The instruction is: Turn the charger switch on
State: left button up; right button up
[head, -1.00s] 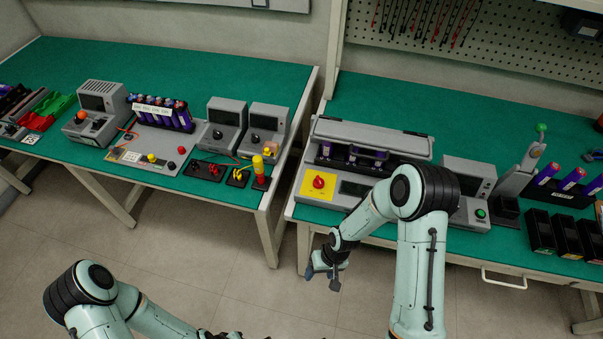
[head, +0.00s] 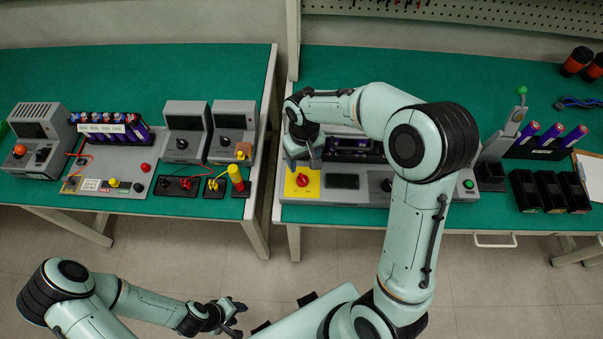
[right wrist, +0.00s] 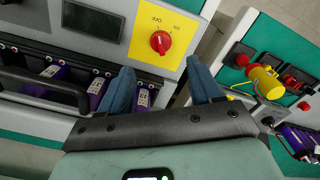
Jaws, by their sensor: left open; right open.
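The charger's red rotary switch (head: 303,178) sits on a yellow plate (head: 290,191) at the charger's front left. In the right wrist view the red knob (right wrist: 160,42) has a pale mark, with OFF and ON labels beside it on the plate. The mark seems to point toward OFF, but it is small. My right gripper (head: 303,161) is open just behind and above the knob. Its two blue fingers (right wrist: 160,66) are spread in the right wrist view, with the knob beyond the gap and nothing between them. My left gripper (head: 236,318) is open and empty, low in front of the benches.
The charger's dark display (head: 342,181) is right of the switch. Purple cells sit in the charger's bay (right wrist: 97,90), near a dark handle bar (right wrist: 40,85). The left bench holds a yellow-and-red device (head: 237,178). Black bins (head: 540,190) stand at right.

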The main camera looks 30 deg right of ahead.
aim_at(302, 179)
notch_tip(302, 179, down, 11)
jog(key=shift+r, duration=0.2)
pick_arm(q)
jog(key=shift+s+f, duration=0.1)
jog(key=shift+f, duration=0.15)
pick_arm(e)
jog(key=shift+w, duration=0.1)
jog(key=c, duration=1)
jog(key=shift+a+m+b, duration=0.1)
jog(key=shift+m+b, duration=0.95)
jog(key=shift+m, duration=0.15)
jog(key=m+b, duration=0.1)
jog(key=m, duration=0.1)
jog(key=shift+m, duration=0.4)
jog(key=m, duration=0.3)
jog(key=shift+w+a+b, duration=0.1)
jog(key=shift+b, duration=0.2)
pick_arm(q)
jog(key=shift+s+f, duration=0.45)
jog(key=shift+f, duration=0.25)
jog(key=shift+s+f, duration=0.45)
jog(key=shift+f, duration=0.25)
jog(key=shift+s+f, duration=0.45)
jog(key=shift+f, duration=0.25)
pick_arm(e)
jog(key=shift+r+m, duration=0.1)
jog(key=shift+m, duration=1.7)
